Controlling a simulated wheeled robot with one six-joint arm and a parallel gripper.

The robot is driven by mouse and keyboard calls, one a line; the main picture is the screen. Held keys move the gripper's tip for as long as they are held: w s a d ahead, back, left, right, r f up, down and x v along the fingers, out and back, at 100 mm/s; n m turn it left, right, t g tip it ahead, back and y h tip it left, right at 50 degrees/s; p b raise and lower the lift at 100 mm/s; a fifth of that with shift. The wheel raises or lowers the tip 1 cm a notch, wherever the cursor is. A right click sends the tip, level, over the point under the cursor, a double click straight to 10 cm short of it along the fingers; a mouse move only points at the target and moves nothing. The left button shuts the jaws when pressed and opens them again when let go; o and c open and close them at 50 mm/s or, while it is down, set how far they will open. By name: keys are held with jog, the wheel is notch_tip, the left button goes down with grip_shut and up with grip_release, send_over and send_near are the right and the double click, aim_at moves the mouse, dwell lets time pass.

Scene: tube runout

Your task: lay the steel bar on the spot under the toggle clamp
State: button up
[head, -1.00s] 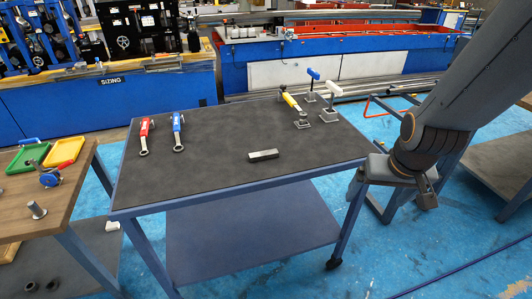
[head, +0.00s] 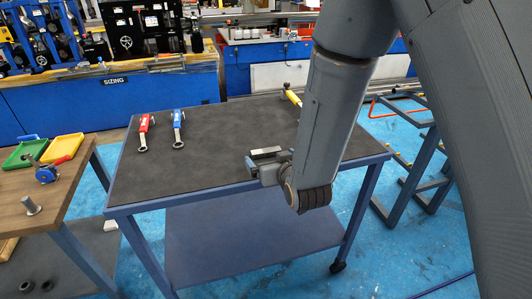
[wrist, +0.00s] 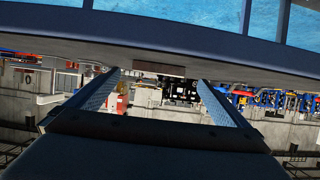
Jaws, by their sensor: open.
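The steel bar (head: 265,151) lies on the dark tabletop near its front edge. In the wrist view the bar (wrist: 158,69) shows as a thin strip between and beyond the fingers. My gripper (head: 268,160) is open at the table's front edge, just in front of the bar, with nothing visibly held. In the wrist view its fingers (wrist: 160,78) are spread wide to either side of the bar. A yellow clamp handle (head: 293,98) shows at the back right of the table. The rest of the clamps and the spot are hidden behind my arm.
The middle of the tabletop is clear. A wooden bench (head: 60,195) with green and yellow trays stands at the left.

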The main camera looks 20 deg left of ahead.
aim_at(266, 150)
jog(key=shift+r+p+x, duration=0.2)
jog(key=shift+p+x, duration=0.65)
jog(key=shift+x, duration=1.75)
jog(key=shift+w+r, duration=0.1)
jog(key=shift+w, duration=0.1)
jog(key=c, duration=1.6)
